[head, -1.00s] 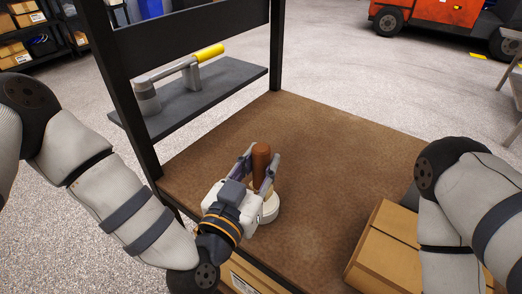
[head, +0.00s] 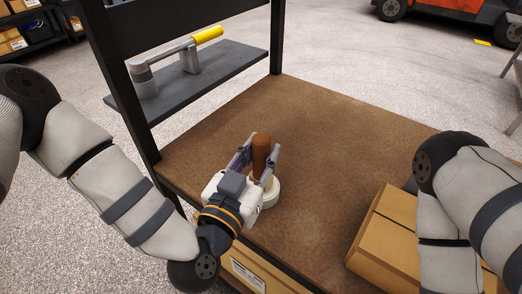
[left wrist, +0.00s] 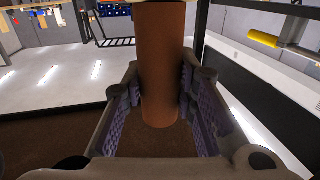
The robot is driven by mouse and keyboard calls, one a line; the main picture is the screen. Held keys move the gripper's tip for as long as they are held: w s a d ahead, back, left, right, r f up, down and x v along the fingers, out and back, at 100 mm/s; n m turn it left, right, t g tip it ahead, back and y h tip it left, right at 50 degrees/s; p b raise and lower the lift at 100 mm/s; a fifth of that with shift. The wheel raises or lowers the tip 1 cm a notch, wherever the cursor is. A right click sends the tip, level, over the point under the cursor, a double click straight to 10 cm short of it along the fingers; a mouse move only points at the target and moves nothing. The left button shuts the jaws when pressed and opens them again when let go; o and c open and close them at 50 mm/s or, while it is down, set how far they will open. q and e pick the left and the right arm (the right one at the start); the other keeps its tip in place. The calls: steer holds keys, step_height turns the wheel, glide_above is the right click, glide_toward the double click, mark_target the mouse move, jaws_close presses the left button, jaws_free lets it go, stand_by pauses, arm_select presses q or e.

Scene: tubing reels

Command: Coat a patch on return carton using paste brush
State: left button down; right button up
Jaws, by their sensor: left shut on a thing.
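The paste brush shows as an upright brown handle (head: 261,152) above the brown worktop. Its lower end is at a round white piece (head: 271,194) on the worktop, partly hidden by my gripper; I cannot tell whether that is a pot or the brush's base. My left gripper (head: 258,166) is shut on the handle. In the left wrist view the handle (left wrist: 160,75) stands between the two ridged finger pads; the bristles are hidden. A brown cardboard carton (head: 388,232) stands at the right side of the worktop, partly covered by my right arm. My right gripper is out of view.
The worktop (head: 330,130) is clear behind the brush. A dark frame post (head: 124,100) and a grey shelf (head: 205,80) with a yellow-ended tool (head: 180,48) stand at its left. A labelled carton (head: 265,275) sits below the front edge.

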mark_target(261, 137)
arm_select(q)
steer(key=shift+f, duration=0.45)
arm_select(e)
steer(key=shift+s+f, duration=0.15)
arm_select(q)
steer(key=shift+f, duration=0.2)
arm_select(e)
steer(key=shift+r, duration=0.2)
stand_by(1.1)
arm_select(q)
steer(key=shift+r, duration=0.1)
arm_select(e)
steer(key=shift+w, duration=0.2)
arm_select(q)
step_height(261, 137, up, 8)
steer(key=p, duration=0.4)
steer(key=shift+f, duration=0.5)
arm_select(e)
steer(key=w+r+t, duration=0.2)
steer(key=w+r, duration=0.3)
